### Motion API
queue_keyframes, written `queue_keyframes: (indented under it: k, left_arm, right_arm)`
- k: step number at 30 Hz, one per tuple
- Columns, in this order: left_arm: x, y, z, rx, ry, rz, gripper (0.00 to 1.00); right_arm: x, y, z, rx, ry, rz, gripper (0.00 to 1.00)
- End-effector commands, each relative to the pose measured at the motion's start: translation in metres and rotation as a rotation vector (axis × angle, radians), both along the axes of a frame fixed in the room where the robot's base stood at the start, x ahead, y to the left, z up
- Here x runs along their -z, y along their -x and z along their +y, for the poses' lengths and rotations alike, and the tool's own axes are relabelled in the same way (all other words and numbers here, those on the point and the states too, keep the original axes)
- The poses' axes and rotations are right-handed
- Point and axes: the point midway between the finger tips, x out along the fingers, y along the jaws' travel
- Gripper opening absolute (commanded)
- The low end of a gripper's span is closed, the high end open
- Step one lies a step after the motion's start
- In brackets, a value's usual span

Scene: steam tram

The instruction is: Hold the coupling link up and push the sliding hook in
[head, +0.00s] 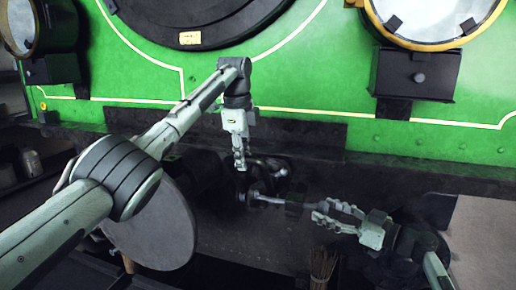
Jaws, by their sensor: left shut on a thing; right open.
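My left gripper (240,166) points down in front of the green tram's dark buffer beam, shut on what looks like the coupling link (265,163), a dark metal loop. The link's exact outline is hard to make out against the dark beam. Below it, a metal bar with a dark block, apparently the sliding hook (272,201), lies roughly level and points to the right. My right gripper (316,211) comes in from the right, open, with its fingertips close to the bar's dark right end. I cannot tell whether they touch it.
A round grey buffer disc (152,225) stands at the left under my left arm. A bundle of bristles, like a brush (322,264), stands below my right gripper. Lamps (432,18) sit on the green front (300,75) above. A pale flat surface (485,240) is at the right.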

Motion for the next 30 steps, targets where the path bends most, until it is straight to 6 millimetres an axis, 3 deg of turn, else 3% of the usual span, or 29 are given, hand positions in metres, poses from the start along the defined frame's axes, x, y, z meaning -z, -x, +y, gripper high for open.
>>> queue_keyframes:
  k: [21,30]
  left_arm:
    - [-0.002,-0.001,0.003,-0.005,-0.003,-0.004,0.0]
    - [-0.002,-0.001,0.003,-0.005,-0.003,-0.004,0.0]
  right_arm:
    - [0.0,0.046,-0.054,-0.001,0.001,-0.001,0.6]
    - [0.0,0.05,-0.057,-0.001,0.0,0.0,0.6]
